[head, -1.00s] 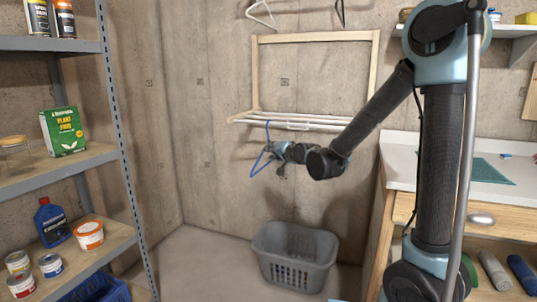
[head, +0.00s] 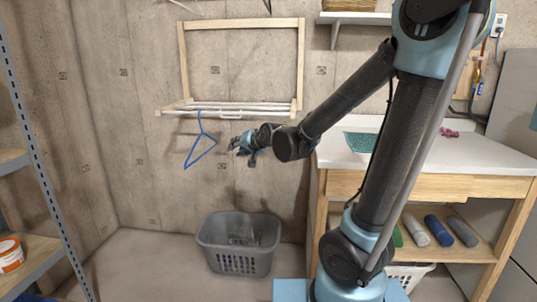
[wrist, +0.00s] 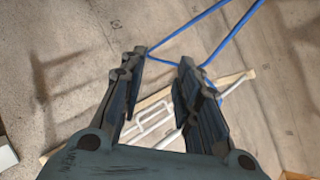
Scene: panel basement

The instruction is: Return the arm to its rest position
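My gripper (head: 236,145) is at the end of my outstretched arm, in front of the concrete wall. In the wrist view its two fingers (wrist: 160,70) stand apart with nothing between them. A blue hanger (head: 201,150) hangs from the wall-mounted wooden drying rack (head: 184,65), to the left of my gripper in the head view. A gap shows between them there. In the wrist view the blue hanger (wrist: 222,50) lies beyond the fingertips, and the rack (wrist: 232,80) shows behind the fingers.
A grey laundry basket (head: 238,258) stands on the floor below the rack. A wooden workbench (head: 480,185) with a white top is at the right, close to my arm. Metal shelving (head: 45,170) stands at the left. The floor left of the basket is clear.

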